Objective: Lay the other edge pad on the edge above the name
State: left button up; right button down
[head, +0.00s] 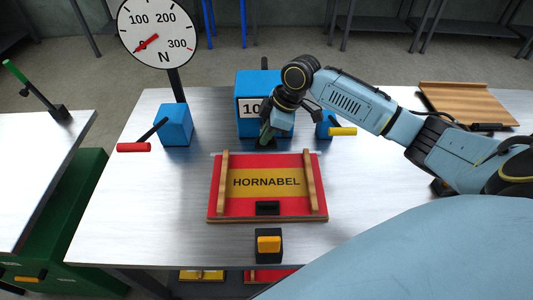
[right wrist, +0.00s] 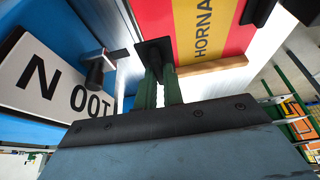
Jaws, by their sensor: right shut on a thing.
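The name sheet (head: 230,203), red and yellow with HORNABEL on it, lies flat on the metal table between two wooden strips. One black edge pad (head: 268,208) lies on its near edge, below the name; it also shows in the right wrist view (right wrist: 258,12). My right gripper (head: 268,132) is just beyond the far edge, above the name. Its green fingers are shut on the other black edge pad (right wrist: 154,48). That pad looks apart from the sheet; its exact height is unclear. My left gripper is out of view.
A blue box with a number plate (head: 247,109) stands close behind the right gripper. Blue blocks with a red handle (head: 134,147) and a yellow handle (head: 342,131) flank it. A yellow-topped black block (head: 268,244) is in front. A wooden board (head: 465,104) lies back right.

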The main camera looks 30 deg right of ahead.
aim_at(271, 144)
jog(key=shift+f+b, duration=0.3)
jog(key=shift+f, duration=2.9)
jog(key=shift+f, duration=0.1)
jog(key=c, duration=1.5)
grip_release()
jog(key=p+v, duration=0.1)
jog(key=v, duration=1.1)
jog(key=shift+s, duration=0.1)
